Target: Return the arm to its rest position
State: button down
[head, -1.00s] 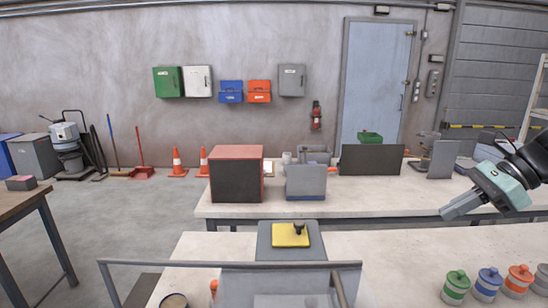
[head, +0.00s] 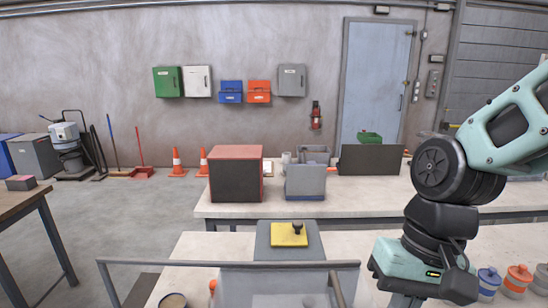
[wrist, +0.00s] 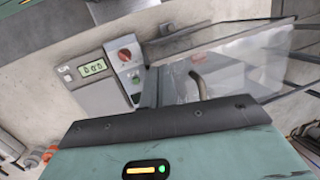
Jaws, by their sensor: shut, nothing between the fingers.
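My gripper (head: 402,299) hangs at the lower right of the head view, pointing down above the near bench. Its teal body shows, and the fingertips are cut off by the bottom edge of the picture. In the wrist view, its teal housing and dark front edge fill the bottom. My gripper is shut and holds nothing. My arm rises from it to the right edge of the head view.
A grey control panel (wrist: 95,78) with a display and red knob lies below my wrist, beside a clear pane (wrist: 235,68). Lidded jars, one blue (head: 488,280) and one orange (head: 518,278), stand right of my gripper. A metal rail (head: 225,264) crosses the front.

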jog(key=s+a+f+n+t+h, duration=0.1)
jog(key=s+a+n+t+h, duration=0.1)
jog(key=s+n, duration=0.55)
notch_tip(320, 180, down, 6)
jog(key=w+b, duration=0.1)
jog(key=b, duration=0.4)
jog(key=shift+w+n+b, duration=0.35)
jog(key=shift+n, duration=0.1)
dwell(0.9)
